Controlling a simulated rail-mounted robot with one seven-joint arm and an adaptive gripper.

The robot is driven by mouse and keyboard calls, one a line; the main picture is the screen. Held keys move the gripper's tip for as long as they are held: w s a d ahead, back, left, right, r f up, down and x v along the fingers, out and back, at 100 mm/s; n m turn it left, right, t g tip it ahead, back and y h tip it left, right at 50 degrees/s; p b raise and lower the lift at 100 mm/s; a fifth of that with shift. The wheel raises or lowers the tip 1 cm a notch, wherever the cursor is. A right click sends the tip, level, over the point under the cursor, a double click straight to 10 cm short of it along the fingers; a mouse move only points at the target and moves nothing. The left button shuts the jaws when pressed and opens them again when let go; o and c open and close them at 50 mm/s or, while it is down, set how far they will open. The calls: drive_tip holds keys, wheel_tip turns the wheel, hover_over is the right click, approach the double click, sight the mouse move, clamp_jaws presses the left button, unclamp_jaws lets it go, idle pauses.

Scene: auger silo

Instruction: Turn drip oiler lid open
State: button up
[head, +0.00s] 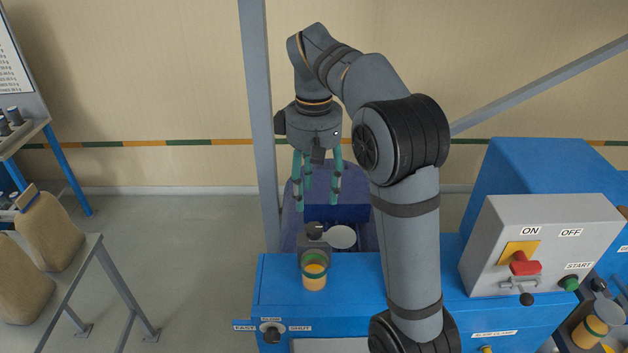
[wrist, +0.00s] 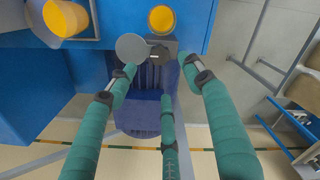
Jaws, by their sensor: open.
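The drip oiler (head: 314,277) is a yellow cup with a dark green band on the blue cabinet top, left of my arm. In the wrist view the yellow round of the cup (wrist: 161,19) shows from above. A pale grey disc (head: 340,237), which looks like its lid, sits beside the grey block and black knob (head: 314,231), off to the side of the cup. It also shows in the wrist view (wrist: 130,48). My gripper (head: 316,195) has teal fingers pointing down, open and empty, above and behind the disc. The fingertips (wrist: 160,76) look apart from it.
A grey control box (head: 543,245) with a red knob stands at the right on the blue cabinet (head: 275,290). Another yellow cup (head: 588,333) is at the far right. A grey post (head: 258,100) rises behind my gripper.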

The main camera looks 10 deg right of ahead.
sight(314, 227)
drive_tip(key=shift+r, duration=1.3)
wheel_tip(314, 227, down, 12)
drive_tip(key=shift+f, duration=0.1)
drive_tip(key=shift+d, duration=0.1)
drive_tip(key=shift+r, duration=0.2)
